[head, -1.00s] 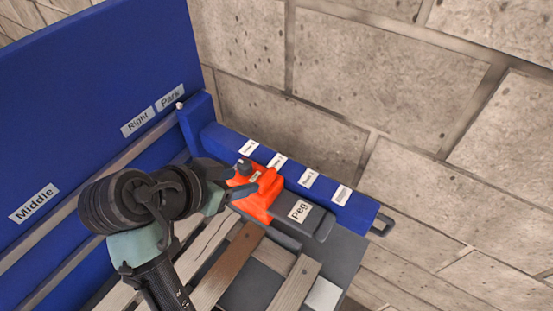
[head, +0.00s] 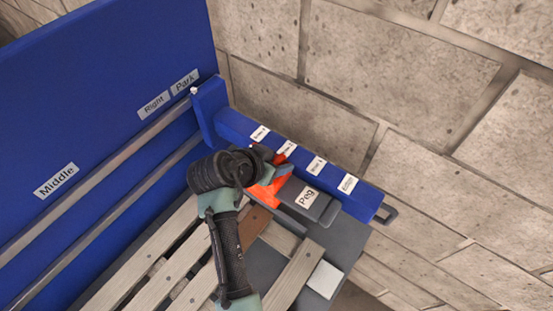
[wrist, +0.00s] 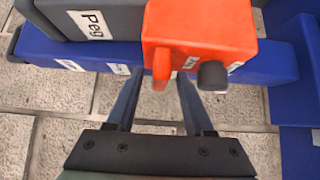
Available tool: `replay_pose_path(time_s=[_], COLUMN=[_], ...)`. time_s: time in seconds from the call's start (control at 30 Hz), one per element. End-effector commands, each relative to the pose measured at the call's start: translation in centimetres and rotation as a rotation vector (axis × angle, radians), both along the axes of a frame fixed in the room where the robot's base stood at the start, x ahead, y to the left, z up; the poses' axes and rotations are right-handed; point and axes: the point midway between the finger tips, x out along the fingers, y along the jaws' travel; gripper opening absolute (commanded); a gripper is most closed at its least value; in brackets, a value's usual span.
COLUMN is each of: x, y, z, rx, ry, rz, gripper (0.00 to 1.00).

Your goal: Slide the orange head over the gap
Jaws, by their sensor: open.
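The orange head (head: 268,193) sits against the blue beam, at the left end of the dark grey block marked "Peg" (head: 307,198). My arm hides much of it in the head view. In the wrist view the orange head (wrist: 200,28) fills the top middle, with an orange fin hanging down and a dark knob to its right. My gripper (wrist: 160,78) is open, with the fin between its fingertips and the knob outside the right finger. I cannot tell whether the fingers touch the fin. Dark gaps show between the pallet slats (head: 150,262); which gap is meant is unclear.
The blue beam (head: 236,124) carries several small labels and has a handle at its right end. A tall blue panel (head: 100,90) with rails stands left, labelled Middle, Right and Park. A brick wall (head: 400,80) rises behind. A brown slat (head: 257,222) lies below the head.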

Motion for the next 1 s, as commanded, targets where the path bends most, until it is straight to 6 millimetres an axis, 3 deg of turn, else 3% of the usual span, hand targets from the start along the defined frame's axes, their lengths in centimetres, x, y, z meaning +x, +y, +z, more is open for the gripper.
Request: replay_pose_path(time_s=[0.13, 0.43, 1.0], x=[0.0, -0.02, -0.04], y=[-0.01, 0.02, 0.03], z=[0.01, 0.01, 0.01], rx=[0.0, 0.0, -0.001], ry=[0.0, 0.0, 0.002], rz=[0.0, 0.0, 0.0], gripper=[0.53, 0.0, 0.0])
